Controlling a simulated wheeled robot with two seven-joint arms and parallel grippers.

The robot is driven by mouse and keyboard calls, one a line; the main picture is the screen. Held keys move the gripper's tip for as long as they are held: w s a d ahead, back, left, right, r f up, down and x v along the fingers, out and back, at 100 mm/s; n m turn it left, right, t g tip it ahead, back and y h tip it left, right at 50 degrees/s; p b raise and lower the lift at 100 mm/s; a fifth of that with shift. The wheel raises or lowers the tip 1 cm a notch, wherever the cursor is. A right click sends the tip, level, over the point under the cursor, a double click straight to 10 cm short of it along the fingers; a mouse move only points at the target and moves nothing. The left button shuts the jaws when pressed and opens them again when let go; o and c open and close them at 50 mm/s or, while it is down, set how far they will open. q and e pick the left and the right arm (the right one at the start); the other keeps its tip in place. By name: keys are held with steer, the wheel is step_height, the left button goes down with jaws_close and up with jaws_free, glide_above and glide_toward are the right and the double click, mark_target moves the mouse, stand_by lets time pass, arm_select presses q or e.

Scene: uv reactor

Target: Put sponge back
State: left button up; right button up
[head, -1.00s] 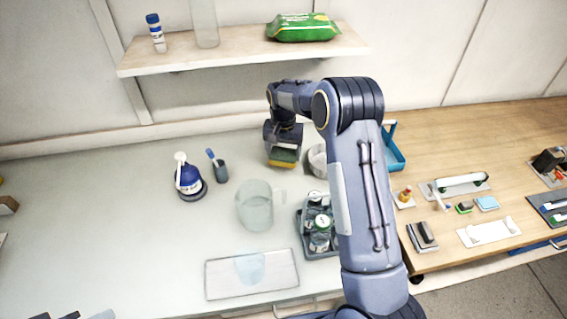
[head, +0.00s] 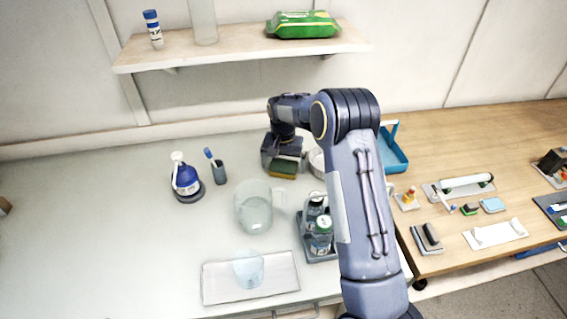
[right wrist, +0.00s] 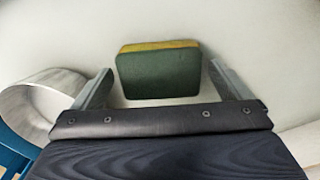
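The sponge (head: 284,169), green with a yellow layer, is at the back of the white counter, beneath my right gripper (head: 283,163). In the right wrist view the sponge (right wrist: 158,74) lies between the two spread fingers of the gripper (right wrist: 163,75), with a visible gap on each side. The gripper is open around it. What lies directly under the sponge is hidden. My left gripper is not in view.
A clear jug (head: 254,208), a grey caddy with bottles (head: 318,254), a blue-capped bottle (head: 186,180) and a brush cup (head: 220,172) stand nearby. The counter's left side is clear.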

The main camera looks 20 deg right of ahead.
mark_target(283, 166)
steer(key=shift+r, duration=0.15)
steer(key=shift+r, duration=0.2)
steer(key=s+r+t+y+b, duration=0.1)
steer(key=s+r, duration=0.2)
steer(key=r, duration=0.5)
steer(key=s+r, duration=0.4)
steer(key=r, duration=0.5)
steer(key=s+r+n+t+y, duration=0.2)
steer(key=s+r, duration=0.1)
steer(key=s, duration=0.8)
steer(key=s+a+f+n+t, duration=0.1)
steer(key=s+a, duration=0.3)
steer(key=s, duration=0.5)
steer(key=s+a+f+n+t, duration=0.1)
steer(key=s+a+f, duration=0.3)
steer(key=s, duration=0.5)
steer(key=shift+n+t+y, duration=0.3)
steer(key=shift+n+y, duration=0.1)
steer(key=shift+n, duration=0.5)
